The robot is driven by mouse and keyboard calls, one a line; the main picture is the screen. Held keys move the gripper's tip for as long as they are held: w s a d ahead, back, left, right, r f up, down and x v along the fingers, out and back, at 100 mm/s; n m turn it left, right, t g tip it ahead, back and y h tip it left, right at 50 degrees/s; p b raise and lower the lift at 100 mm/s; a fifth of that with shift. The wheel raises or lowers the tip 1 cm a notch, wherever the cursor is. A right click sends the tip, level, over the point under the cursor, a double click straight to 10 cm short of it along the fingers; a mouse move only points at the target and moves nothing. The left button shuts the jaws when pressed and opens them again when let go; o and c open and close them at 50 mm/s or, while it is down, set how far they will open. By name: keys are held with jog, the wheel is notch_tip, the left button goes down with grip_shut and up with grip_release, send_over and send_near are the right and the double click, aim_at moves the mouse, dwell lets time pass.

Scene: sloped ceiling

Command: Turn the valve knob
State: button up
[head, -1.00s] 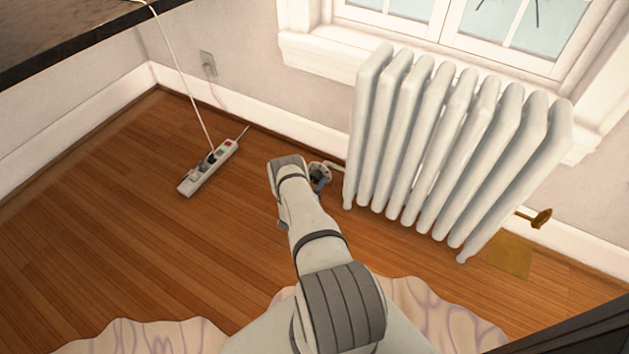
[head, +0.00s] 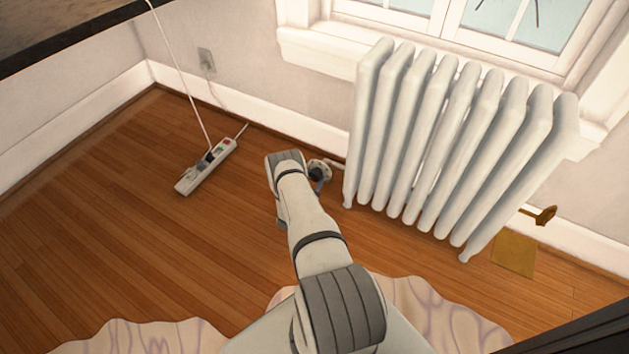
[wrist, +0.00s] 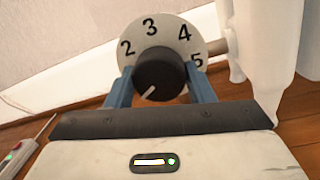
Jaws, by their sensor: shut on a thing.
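The black valve knob (wrist: 160,75) sits in front of a round white dial (wrist: 150,31) with the numbers 2, 3, 4 and 5 showing. The knob's white line points to the lower left. My gripper (wrist: 160,82) is shut on the knob, with one blue finger on each side of it. In the head view the valve dial (head: 319,168) shows at the radiator's left end, and my wrist partly hides the knob and fingers.
The white radiator (head: 440,150) stands just right of the valve, under the window. A power strip (head: 207,167) with a cord lies on the wooden floor to the left.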

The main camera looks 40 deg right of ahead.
jog(key=m, duration=0.1)
jog(key=m+b, duration=0.1)
jog(key=m, duration=0.2)
jog(key=shift+w+a+m+b, duration=0.2)
jog(key=shift+a+m+b, duration=0.1)
jog(key=shift+m+b, duration=0.1)
dwell(0.4)
jog(key=o, duration=0.9)
jog(key=shift+s+d, duration=0.1)
jog(key=shift+d, duration=0.05)
jog(key=shift+o, duration=0.2)
jog(key=p+v, duration=0.2)
jog(key=v, duration=0.5)
jog(key=shift+a+p, duration=0.3)
jog(key=shift+a, duration=0.15)
jog(key=shift+f, duration=0.1)
